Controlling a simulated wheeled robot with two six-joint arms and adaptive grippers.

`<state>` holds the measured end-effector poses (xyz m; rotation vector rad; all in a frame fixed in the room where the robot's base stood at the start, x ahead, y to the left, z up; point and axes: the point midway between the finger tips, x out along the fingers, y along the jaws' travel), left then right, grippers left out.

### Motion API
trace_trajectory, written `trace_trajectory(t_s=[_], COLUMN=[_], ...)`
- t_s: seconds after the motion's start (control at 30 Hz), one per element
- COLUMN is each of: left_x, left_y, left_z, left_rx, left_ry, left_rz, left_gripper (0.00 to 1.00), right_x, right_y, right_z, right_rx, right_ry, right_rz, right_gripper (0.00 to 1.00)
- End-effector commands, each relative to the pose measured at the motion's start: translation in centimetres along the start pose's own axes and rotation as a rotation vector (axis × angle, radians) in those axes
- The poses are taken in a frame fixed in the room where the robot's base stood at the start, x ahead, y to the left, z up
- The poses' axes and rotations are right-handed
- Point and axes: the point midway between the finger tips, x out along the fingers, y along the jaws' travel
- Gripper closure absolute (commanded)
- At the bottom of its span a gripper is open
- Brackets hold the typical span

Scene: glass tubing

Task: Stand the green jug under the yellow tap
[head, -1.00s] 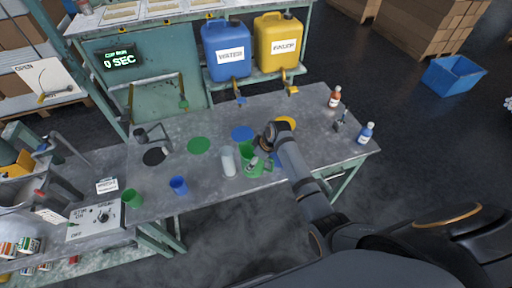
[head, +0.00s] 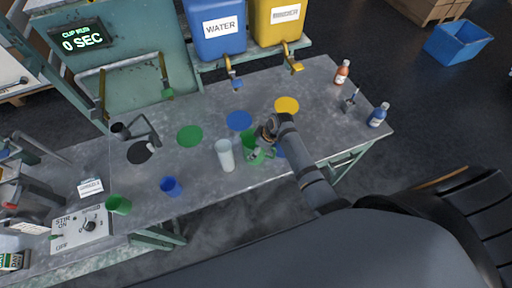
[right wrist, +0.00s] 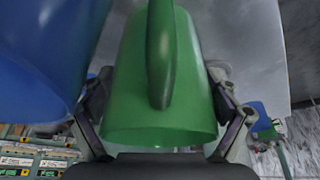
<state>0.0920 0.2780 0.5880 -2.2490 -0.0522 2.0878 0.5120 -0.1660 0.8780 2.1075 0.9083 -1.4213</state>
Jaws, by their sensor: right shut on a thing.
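The green jug (head: 249,139) is near the front middle of the grey table, in the grip of my right gripper (head: 264,145). In the right wrist view the jug (right wrist: 180,100) fills the middle with its handle towards the camera, and the fingers of my right gripper (right wrist: 162,118) close on both its sides. I cannot tell whether its base touches the table. The yellow tap (head: 296,66) juts from the yellow canister (head: 277,28) at the back, with a yellow disc (head: 287,104) on the table in front of it. My left gripper is not in view.
A clear cylinder (head: 226,156) stands close left of the jug. A blue thing (right wrist: 35,60) is close beside it in the wrist view. A blue disc (head: 239,120) lies behind it. Orange (head: 342,73) and blue (head: 378,115) bottles stand at right.

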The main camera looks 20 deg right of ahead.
Motion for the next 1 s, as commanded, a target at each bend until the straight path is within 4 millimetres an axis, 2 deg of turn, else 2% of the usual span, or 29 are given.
trace_trajectory(t_s=[0.1,0.17,0.23,0.33,0.37,0.43,0.57,0.77,0.87,1.0], left_x=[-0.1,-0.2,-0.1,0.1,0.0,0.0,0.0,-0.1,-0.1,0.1], left_y=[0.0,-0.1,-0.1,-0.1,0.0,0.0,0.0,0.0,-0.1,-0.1], left_z=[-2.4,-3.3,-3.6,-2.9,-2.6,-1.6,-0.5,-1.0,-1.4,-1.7], left_rx=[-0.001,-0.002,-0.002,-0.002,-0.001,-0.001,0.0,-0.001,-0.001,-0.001], left_ry=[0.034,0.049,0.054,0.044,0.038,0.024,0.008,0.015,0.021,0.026], left_rz=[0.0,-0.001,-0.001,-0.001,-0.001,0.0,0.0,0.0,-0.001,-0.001], left_gripper=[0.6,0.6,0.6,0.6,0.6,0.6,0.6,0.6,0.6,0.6], right_x=[-0.1,-0.1,0.0,0.3,0.2,0.2,0.2,0.1,-0.6,-3.4], right_y=[0.0,0.0,0.0,0.0,0.0,0.0,0.0,0.0,0.1,0.1], right_z=[-0.1,0.0,0.0,0.1,0.1,0.1,0.1,0.0,-0.1,-0.1], right_rx=[0.0,0.0,0.0,0.0,0.0,0.0,0.0,0.0,-0.001,-0.002], right_ry=[0.0,-0.001,-0.001,-0.001,-0.001,-0.001,0.0,0.0,0.0,0.002], right_rz=[0.001,0.0,0.0,0.0,0.0,0.0,0.0,0.001,0.002,0.004], right_gripper=[0.52,0.52,0.52,0.52,0.07,0.0,0.0,0.0,0.0,0.0])
